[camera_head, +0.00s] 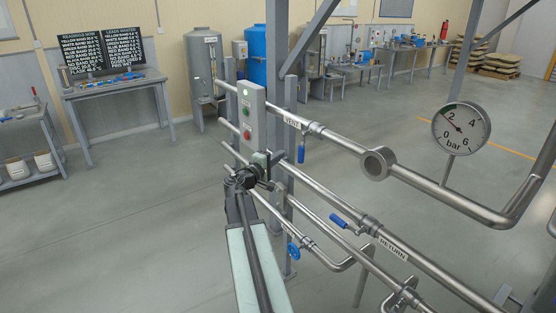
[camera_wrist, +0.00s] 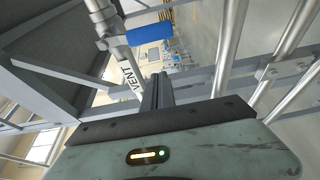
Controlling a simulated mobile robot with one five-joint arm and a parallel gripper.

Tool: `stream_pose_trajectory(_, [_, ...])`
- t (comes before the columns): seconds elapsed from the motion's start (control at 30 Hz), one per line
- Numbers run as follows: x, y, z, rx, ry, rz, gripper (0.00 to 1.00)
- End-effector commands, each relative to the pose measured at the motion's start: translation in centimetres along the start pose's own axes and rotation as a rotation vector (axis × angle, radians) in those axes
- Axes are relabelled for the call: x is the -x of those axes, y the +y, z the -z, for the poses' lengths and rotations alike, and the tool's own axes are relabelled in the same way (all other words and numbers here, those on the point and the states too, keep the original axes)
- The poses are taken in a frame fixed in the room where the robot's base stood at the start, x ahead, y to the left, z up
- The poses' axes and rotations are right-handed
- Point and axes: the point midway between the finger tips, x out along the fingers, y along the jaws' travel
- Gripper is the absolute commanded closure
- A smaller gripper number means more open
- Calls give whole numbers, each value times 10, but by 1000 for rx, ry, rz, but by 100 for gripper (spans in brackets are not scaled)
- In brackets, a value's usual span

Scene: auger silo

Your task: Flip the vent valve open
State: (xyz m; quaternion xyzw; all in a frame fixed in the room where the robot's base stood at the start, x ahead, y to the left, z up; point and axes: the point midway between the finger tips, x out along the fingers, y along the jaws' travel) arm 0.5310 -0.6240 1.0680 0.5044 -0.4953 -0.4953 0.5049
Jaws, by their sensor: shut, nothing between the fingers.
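The vent valve sits on the upper pipe, right of the VENT label (camera_head: 292,122). Its blue handle (camera_head: 301,154) hangs down, across the pipe. In the wrist view the blue handle (camera_wrist: 150,34) sticks out sideways from the pipe, beyond the VENT label (camera_wrist: 131,78). My gripper (camera_head: 276,159) is below and left of the handle in the head view, apart from it. In the wrist view my gripper's fingers (camera_wrist: 158,80) are together and hold nothing, with a gap between them and the handle.
A grey button box (camera_head: 250,115) with green and red buttons stands close to my gripper. The RETURN pipe (camera_head: 393,248) with another blue handle (camera_head: 338,220) runs lower, and a blue wheel valve (camera_head: 293,251) is below. A pressure gauge (camera_head: 461,128) is at right. Open floor lies left.

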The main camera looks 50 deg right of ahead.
Motion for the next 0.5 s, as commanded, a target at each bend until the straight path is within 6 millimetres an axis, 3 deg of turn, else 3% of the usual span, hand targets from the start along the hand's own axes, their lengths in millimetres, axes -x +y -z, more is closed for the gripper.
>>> stream_pose_trajectory(0.03, [-14, 0, 1, 0, -3, 0, 100])
stream_pose_trajectory(0.23, [-57, 0, 1, 0, -2, 0, 100])
stream_pose_trajectory(0.33, [-45, 0, -21, 0, -2, 0, 100])
stream_pose_trajectory(0.5, [-40, 0, -36, 0, -1, 0, 100])
